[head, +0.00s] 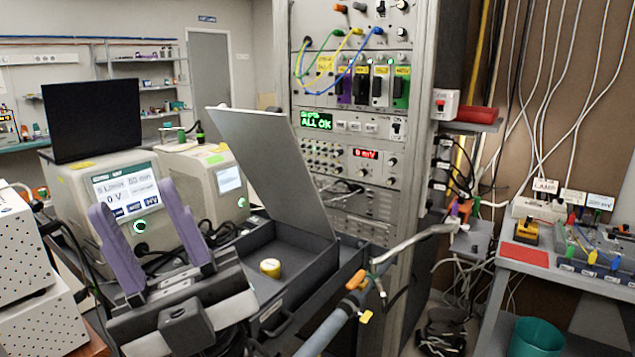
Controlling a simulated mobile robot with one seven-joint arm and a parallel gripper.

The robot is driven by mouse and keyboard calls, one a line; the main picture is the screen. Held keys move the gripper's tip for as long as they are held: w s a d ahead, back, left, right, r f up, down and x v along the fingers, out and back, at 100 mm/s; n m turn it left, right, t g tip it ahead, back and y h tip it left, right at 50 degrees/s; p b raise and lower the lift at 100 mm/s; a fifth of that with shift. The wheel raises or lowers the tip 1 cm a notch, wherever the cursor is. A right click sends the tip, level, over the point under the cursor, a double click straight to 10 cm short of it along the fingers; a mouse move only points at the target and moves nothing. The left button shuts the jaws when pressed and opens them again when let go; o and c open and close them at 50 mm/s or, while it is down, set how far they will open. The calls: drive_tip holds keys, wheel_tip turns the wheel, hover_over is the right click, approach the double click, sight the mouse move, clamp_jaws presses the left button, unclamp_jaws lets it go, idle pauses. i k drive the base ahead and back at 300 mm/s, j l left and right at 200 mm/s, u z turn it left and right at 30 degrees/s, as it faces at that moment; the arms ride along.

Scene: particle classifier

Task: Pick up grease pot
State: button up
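A small round yellow pot (270,267), which looks like the grease pot, stands upright on the floor of a dark grey open box or drawer (295,259) in the lower middle. A grey lid or panel (270,165) leans up at the back of this box. My gripper (137,197) is at the lower left with its two purple fingers wide apart and nothing between them. It appears left of the pot and apart from it. The pot is in clear view.
A tall instrument rack (349,150) stands behind and right of the box. Two cream instruments (127,195) with displays are behind my gripper. A metal lever with orange-ended handles (357,280) sits at the box's right front. A bench with cables (570,250) is at the right.

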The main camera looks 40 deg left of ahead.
sight(271, 268)
drive_tip(key=i+l+z, duration=0.1)
drive_tip(key=i+l, duration=0.55)
drive_tip(key=i, duration=0.3)
drive_tip(key=i+l+u, duration=0.1)
drive_tip(key=i+u, duration=0.35)
drive_tip(key=i+l+u, duration=0.2)
drive_tip(key=i+u, duration=0.25)
drive_tip(key=i+l+u, duration=0.1)
drive_tip(key=u, duration=0.3)
drive_tip(key=i+l+u, duration=0.1)
drive_tip(key=u, duration=0.3)
drive_tip(key=l+u, duration=0.35)
drive_tip(key=i+l+u, duration=0.1)
drive_tip(key=l+u, duration=0.45)
drive_tip(key=u, duration=0.15)
drive_tip(key=i+l+u, duration=0.1)
drive_tip(key=l+u, duration=0.25)
